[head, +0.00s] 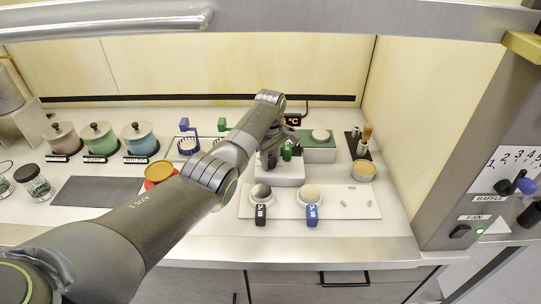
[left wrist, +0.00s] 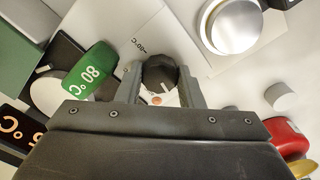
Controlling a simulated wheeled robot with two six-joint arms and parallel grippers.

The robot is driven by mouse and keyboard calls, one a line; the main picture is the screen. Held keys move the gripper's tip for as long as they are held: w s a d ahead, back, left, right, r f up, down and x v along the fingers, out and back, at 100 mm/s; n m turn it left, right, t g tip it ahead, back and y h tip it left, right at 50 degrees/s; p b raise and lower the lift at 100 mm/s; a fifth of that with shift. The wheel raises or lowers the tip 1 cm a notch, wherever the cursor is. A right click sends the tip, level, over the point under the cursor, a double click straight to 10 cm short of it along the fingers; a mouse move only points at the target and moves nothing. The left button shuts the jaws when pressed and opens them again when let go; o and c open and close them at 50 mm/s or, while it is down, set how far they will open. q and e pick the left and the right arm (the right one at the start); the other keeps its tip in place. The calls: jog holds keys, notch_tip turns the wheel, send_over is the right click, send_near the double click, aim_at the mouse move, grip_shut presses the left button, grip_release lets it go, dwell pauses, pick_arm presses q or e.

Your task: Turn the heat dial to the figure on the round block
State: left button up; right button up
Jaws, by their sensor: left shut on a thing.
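The heat dial (left wrist: 160,72) is a dark faceted knob with a white pointer line. It sits on the front of a white unit (head: 275,178), beside small printed °C marks. My left gripper (head: 270,158) reaches down to it; in the left wrist view its fingers (left wrist: 162,84) stand on both sides of the dial, shut on it. A green block with rounded ends (left wrist: 90,72) shows "80 °C" in white, close beside the fingers; it also shows in the head view (head: 287,150). The gripper and arm hide the dial in the head view. My right gripper is out of view.
A lit °C display (head: 291,121) stands behind. Black (head: 260,214) and blue (head: 312,215) marked blocks sit in front of two round vessels on a white board (head: 355,202). Lidded jars (head: 102,139) stand left. A switch panel (head: 500,180) is at right.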

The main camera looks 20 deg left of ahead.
pick_arm(q)
jog(key=m+p, duration=0.1)
jog(key=m, duration=0.2)
jog(key=shift+r+m+p, duration=0.2)
jog(key=shift+m+p, duration=0.2)
jog(key=m+p, duration=0.1)
jog(key=m, duration=0.2)
jog(key=shift+m, duration=0.3)
jog(key=m, duration=0.4)
jog(key=shift+m+p, duration=0.3)
jog(key=shift+p, duration=0.05)
jog(key=m, duration=0.4)
jog(key=shift+w, duration=0.1)
jog(key=m, duration=0.9)
jog(key=shift+m, duration=0.3)
jog(key=m, duration=0.4)
jog(key=shift+w, duration=0.1)
jog(key=shift+a+m, duration=0.1)
jog(key=shift+m, duration=1.9)
